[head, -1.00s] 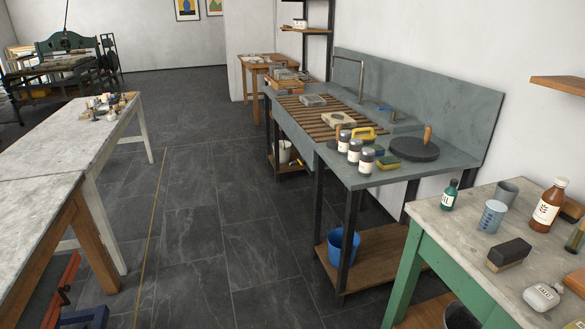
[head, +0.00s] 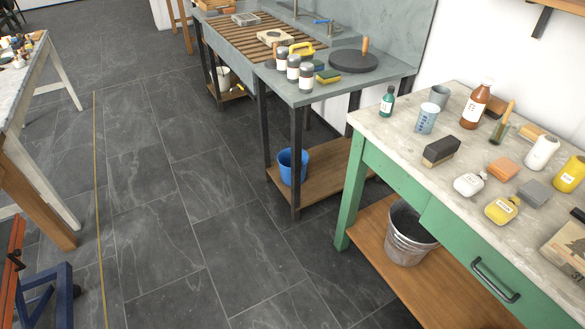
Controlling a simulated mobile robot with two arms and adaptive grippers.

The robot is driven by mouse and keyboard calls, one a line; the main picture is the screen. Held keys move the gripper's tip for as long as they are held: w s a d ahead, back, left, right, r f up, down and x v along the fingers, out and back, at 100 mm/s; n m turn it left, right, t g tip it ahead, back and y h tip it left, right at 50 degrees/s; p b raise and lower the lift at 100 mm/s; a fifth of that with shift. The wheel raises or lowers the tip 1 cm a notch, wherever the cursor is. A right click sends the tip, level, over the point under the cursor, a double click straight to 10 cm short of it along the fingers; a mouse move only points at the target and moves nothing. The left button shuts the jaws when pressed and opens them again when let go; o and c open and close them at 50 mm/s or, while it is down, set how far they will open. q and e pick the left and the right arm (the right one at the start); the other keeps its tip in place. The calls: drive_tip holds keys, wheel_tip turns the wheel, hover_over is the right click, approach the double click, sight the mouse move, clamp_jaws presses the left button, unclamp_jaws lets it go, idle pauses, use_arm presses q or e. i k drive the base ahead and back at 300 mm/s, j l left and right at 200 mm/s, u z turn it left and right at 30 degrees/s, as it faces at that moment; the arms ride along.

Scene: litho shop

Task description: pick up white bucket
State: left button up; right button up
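A white bucket (head: 223,77) stands low under the slatted grey sink, at the far end of the floor, on or beside a low wooden shelf. It is small in the head view and partly hidden by the sink's dark legs. Neither of my grippers shows in the head view.
A blue bucket (head: 292,166) stands on the sink's lower wooden shelf (head: 318,173). A metal bucket (head: 408,236) stands under the green table (head: 347,190). Dark tiled floor (head: 165,190) is open between the sink and the marble-topped table at left.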

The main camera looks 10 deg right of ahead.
sight(224, 76)
drive_tip(key=i+j+u, duration=0.2)
drive_tip(key=i, duration=0.2)
drive_tip(key=i+u, duration=0.15)
drive_tip(key=i, duration=0.2)
drive_tip(key=i+u, duration=0.25)
drive_tip(key=i, duration=2)
drive_tip(key=i+z, duration=0.1)
drive_tip(key=i, duration=0.4)
drive_tip(key=i+j+z, duration=0.1)
drive_tip(key=i, duration=0.45)
drive_tip(key=i+j+z, duration=0.15)
drive_tip(key=i, duration=0.35)
drive_tip(key=i+j+z, duration=0.1)
drive_tip(key=i, duration=0.45)
